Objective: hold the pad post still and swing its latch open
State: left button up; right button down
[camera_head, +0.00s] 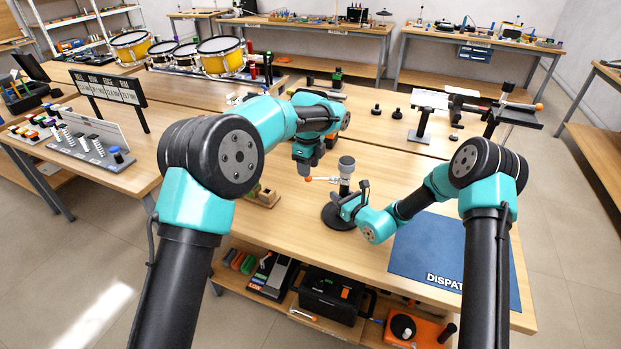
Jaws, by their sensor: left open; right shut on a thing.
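The pad post (345,182) stands upright on a round dark base (334,217) on the wooden table, with a grey cap (346,163) on top. Its latch (322,179) is a thin light arm that sticks out to the left and ends in an orange tip (308,179). My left gripper (305,171) is open, pointing down right at the orange tip; whether it touches the tip cannot be told. My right gripper (354,196) comes in from the right and is shut on the post, above the base. Its fingers partly hide the post's lower part.
A blue mat (425,253) marked DISPATCH lies right of the post. A small wooden block (264,197) sits to the left. Small black knobs (376,110) and a black stand (421,124) are farther back. The table is clear around the post.

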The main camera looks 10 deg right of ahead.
pick_arm(q)
jog(key=shift+f, duration=1.75)
pick_arm(e)
jog(key=shift+s+f, duration=0.1)
jog(key=shift+f, duration=0.15)
pick_arm(q)
jog(key=c, duration=0.7)
jog(key=shift+w+d, duration=0.25)
jog(key=shift+w, duration=0.45)
jog(key=shift+w+d, duration=0.25)
jog(key=shift+w, duration=0.45)
